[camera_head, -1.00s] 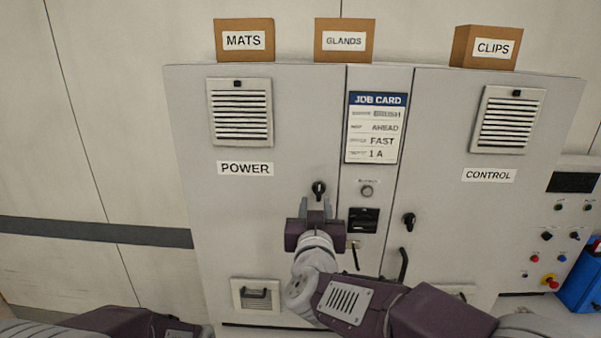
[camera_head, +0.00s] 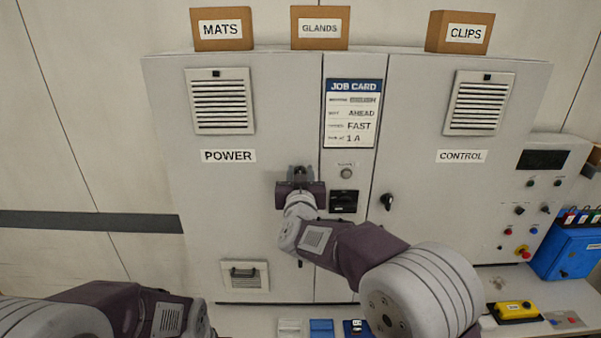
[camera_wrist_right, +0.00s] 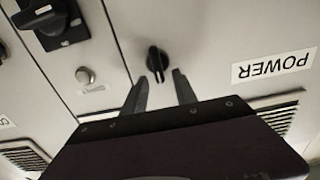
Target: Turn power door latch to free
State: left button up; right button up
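The power door (camera_head: 225,198) is a grey cabinet door marked POWER, and it looks closed. Its latch is a small black knob near the door's right edge. In the right wrist view the latch (camera_wrist_right: 157,62) stands just beyond and between my fingertips, and I see no contact. In the head view the latch is mostly hidden by my right gripper (camera_head: 300,172). That gripper is open, with a finger on each side of the latch in the right wrist view (camera_wrist_right: 160,85). My left arm shows at the lower left of the head view, but its gripper fingers cannot be seen.
The control door (camera_head: 430,210) to the right has its own black latch (camera_head: 387,201). Between the doors are a job card (camera_head: 351,112), a round button (camera_head: 346,173) and a black switch (camera_head: 343,201). Boxes stand on top. A blue case (camera_head: 570,250) is at the right.

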jog(key=shift+w+a, duration=0.1)
grip_shut()
jog(key=m+b, duration=0.2)
jog(key=d+m+b, duration=0.1)
jog(key=m+b, duration=0.3)
jog(key=m, duration=0.1)
jog(key=shift+d+f, duration=0.2)
jog(key=shift+f, duration=0.2)
jog(key=m+b, duration=0.2)
jog(key=m, duration=0.1)
jog(key=f+m+b, duration=0.1)
jog(key=m+b, duration=0.1)
jog(key=m, duration=0.2)
jog(key=m+b, duration=0.2)
jog(key=m, duration=0.1)
jog(key=shift+d+f, duration=0.2)
jog(key=shift+d, duration=0.2)
jog(key=shift+m+b, duration=0.4)
jog(key=shift+m, duration=0.1)
